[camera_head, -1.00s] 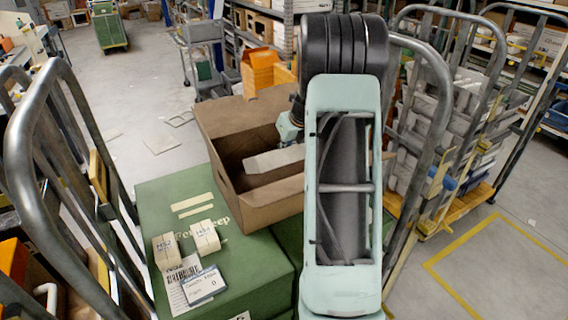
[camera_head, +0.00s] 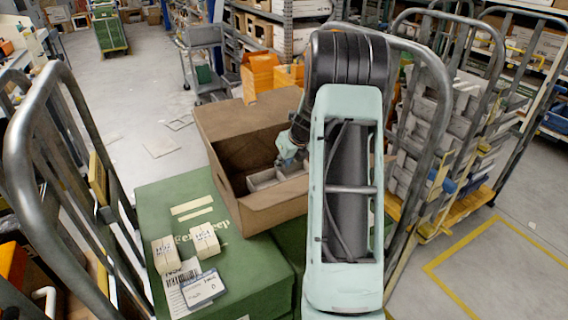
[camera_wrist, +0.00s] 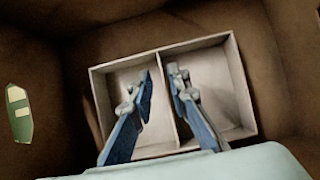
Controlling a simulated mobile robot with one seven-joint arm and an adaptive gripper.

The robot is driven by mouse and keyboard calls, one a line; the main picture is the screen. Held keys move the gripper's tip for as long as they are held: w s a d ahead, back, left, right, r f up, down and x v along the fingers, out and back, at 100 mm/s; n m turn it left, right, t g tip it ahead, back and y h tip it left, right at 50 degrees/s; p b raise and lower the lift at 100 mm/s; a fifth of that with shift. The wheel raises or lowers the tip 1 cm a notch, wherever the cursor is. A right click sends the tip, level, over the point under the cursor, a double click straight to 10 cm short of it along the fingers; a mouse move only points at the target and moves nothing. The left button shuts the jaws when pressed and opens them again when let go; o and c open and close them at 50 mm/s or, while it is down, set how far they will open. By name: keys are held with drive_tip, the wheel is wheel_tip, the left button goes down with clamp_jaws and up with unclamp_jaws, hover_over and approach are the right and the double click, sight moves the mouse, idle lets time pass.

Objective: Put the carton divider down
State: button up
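The carton divider (camera_head: 262,181) is a pale grey frame with a middle wall making two compartments. It sits inside the open brown carton (camera_head: 262,214), partly hidden by the carton's near wall and my arm. In the wrist view the divider (camera_wrist: 242,90) looks level, slightly turned, with carton wall around it. My gripper (camera_wrist: 160,73) reaches down into the carton (camera_wrist: 290,60). Its blue-grey fingers stand on either side of the divider's middle wall, with a small gap showing between each tip and the wall. In the head view my gripper (camera_head: 291,160) is small and partly hidden.
The carton stands on green boxes (camera_head: 170,222) that carry two small cartons (camera_head: 204,240) and labels. Metal cage rails stand at left (camera_head: 22,165) and right (camera_head: 440,95). A grey trolley (camera_head: 203,60) and orange bins (camera_head: 258,75) are behind. Open floor lies at back left.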

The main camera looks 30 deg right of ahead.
drive_tip(key=shift+r, duration=0.45)
drive_tip(key=v, duration=1.1)
drive_tip(key=shift+s+r, duration=0.25)
